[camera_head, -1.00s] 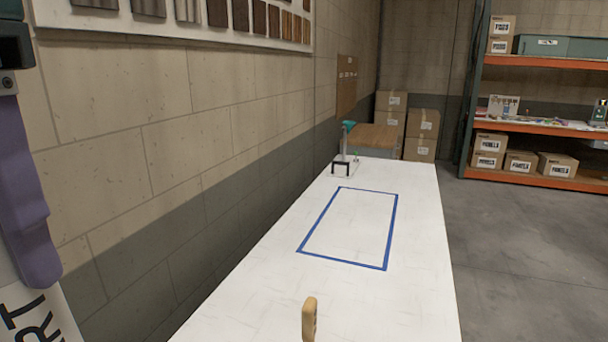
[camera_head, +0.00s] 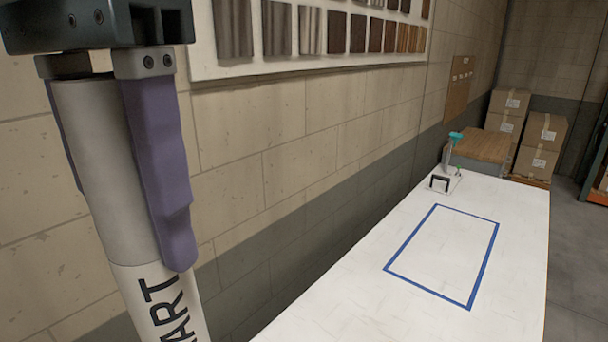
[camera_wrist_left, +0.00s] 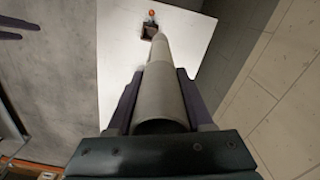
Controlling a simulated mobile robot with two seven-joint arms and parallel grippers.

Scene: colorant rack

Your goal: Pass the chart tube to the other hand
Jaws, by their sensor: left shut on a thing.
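The chart tube (camera_head: 105,175) is a pale grey-white cylinder with large dark letters, of which "ART" shows. It hangs tilted at the left of the head view, its lower end cut off by the frame. My left gripper (camera_head: 125,225) is shut around its upper part, with purple fingers on both sides. In the left wrist view the tube (camera_wrist_left: 160,90) runs away between the fingers of my left gripper (camera_wrist_left: 160,95), its near end open. Two purple fingers of my right gripper (camera_wrist_left: 18,28) show at the left edge, apart and empty, away from the tube.
A white table (camera_head: 350,310) with a blue taped rectangle (camera_head: 405,245) stretches to the right, its taped area clear. A small black stand (camera_head: 440,183) is at its far end. A block wall (camera_head: 290,130) with a sample board (camera_head: 210,70) runs close along the left. Cartons (camera_head: 540,140) stand beyond.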

